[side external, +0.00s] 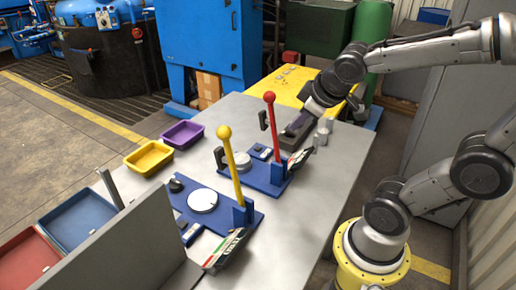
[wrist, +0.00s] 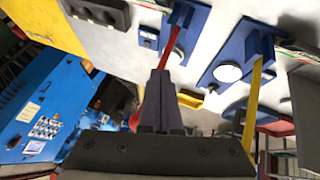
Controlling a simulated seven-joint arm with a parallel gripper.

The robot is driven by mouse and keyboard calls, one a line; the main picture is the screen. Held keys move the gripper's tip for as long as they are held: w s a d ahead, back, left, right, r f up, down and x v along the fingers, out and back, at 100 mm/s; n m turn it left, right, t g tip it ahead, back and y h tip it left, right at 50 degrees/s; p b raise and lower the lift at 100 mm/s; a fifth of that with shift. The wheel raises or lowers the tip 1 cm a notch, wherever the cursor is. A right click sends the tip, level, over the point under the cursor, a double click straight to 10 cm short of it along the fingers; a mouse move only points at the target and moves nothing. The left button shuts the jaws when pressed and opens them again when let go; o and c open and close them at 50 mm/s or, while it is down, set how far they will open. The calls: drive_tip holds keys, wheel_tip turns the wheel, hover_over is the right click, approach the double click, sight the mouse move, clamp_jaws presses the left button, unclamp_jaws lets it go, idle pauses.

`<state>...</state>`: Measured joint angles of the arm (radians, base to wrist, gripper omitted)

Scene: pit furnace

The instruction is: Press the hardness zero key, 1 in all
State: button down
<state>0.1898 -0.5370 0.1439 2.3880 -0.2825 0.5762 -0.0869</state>
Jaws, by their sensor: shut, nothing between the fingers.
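My gripper (side external: 297,123) is shut and empty, its dark fingers pointing down over the far part of the grey table, behind the red-knobbed lever. In the wrist view the closed fingers (wrist: 158,98) overlap the red lever (wrist: 171,42). One blue-based press has this red lever (side external: 271,125); a nearer one has a yellow lever (side external: 232,165). Each has a pale round plate and a tilted panel: a dark panel (side external: 300,159) by the red lever, a striped panel (side external: 226,250) by the yellow. I cannot make out which key is the hardness zero key.
A dark block (side external: 291,139) lies close by the gripper, with small metal cylinders (side external: 323,135) right of it. Purple (side external: 182,134) and yellow (side external: 148,158) trays sit at the table's left. A grey upright plate (side external: 125,250) stands at the front. Both tall levers are obstacles.

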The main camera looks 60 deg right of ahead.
drive_tip(key=w+d+f+n+h, duration=0.1)
drive_tip(key=w+d+f+n, duration=0.4)
drive_tip(key=w+d, duration=0.45)
drive_tip(key=t+y, duration=0.1)
drive_tip(key=t, duration=0.2)
hover_over(258, 149)
wheel_tip(258, 149, down, 4)
drive_tip(key=shift+s+d+r+m, duration=0.2)
drive_tip(key=shift+s+m, duration=0.1)
drive_tip(key=shift+s, duration=0.15)
drive_tip(key=shift+f, duration=0.1)
drive_tip(key=shift+f, duration=4.3)
drive_tip(key=shift+f, duration=0.15)
drive_tip(key=shift+f, duration=0.25)
